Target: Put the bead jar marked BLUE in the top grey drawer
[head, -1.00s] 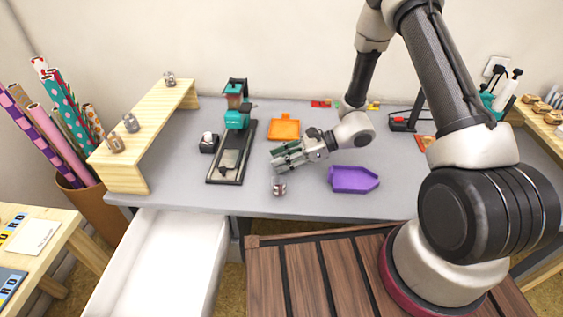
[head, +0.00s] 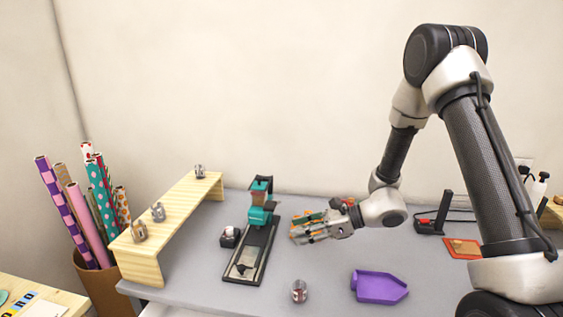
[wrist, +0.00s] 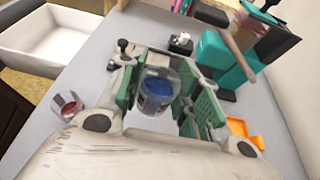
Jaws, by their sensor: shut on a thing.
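My gripper (head: 322,227) is above the grey desk in the head view, right of the teal stamp press. In the wrist view its green fingers (wrist: 160,92) are shut on a clear jar with blue contents (wrist: 158,88). The jar's label cannot be read, and the fingers hide it in the head view. A pulled-out drawer (wrist: 32,62) stands open and empty at the upper left of the wrist view, white inside. Its front colour does not show.
Another jar (head: 299,291) stands on the desk near a purple tray (head: 378,287). A wooden riser (head: 180,215) with several jars is at the left.

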